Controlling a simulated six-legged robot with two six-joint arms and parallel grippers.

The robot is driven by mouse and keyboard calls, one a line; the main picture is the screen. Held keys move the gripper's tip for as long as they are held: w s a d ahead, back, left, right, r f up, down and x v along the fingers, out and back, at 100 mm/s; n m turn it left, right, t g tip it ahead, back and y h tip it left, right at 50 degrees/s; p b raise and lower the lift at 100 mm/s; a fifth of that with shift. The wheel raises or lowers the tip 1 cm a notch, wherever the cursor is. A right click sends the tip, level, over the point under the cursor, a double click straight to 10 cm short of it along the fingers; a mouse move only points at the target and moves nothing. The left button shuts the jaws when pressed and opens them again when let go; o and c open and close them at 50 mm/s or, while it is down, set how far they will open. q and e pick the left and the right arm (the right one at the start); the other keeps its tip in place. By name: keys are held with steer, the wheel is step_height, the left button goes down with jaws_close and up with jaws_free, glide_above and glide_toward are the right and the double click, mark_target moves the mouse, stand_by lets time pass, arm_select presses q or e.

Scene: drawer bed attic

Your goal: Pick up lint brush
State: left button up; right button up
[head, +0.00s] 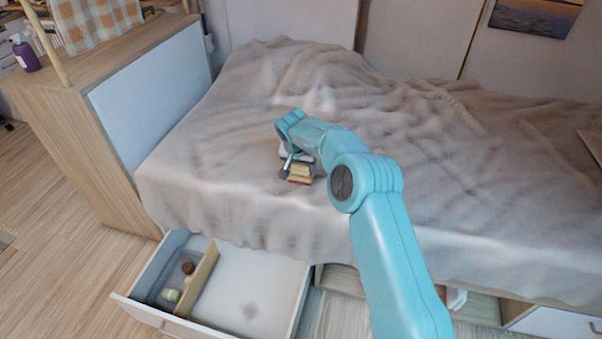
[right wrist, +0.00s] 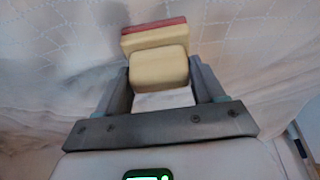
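The lint brush (head: 300,172) is a small block-like thing in cream and tan with a red edge. It is at the bed's front part in the head view, partly hidden by my right gripper (head: 293,160). In the right wrist view its tan part (right wrist: 159,68) sits between the fingers of my right gripper (right wrist: 160,75), with the cream and red part (right wrist: 154,36) beyond the fingertips. The fingers are close to both sides of the tan part. I cannot tell whether they press on it. My left gripper is not in view.
The bed's rumpled grey-beige cover (head: 230,130) spreads around the brush. An open drawer (head: 255,290) below the bed's front holds small items in its left compartment. A wooden cabinet (head: 110,80) with a purple bottle (head: 25,54) stands at the left.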

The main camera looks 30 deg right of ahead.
steer(key=shift+c, duration=0.8)
steer(key=shift+r, duration=0.1)
step_height(320, 180, up, 20)
steer(key=p, duration=0.6)
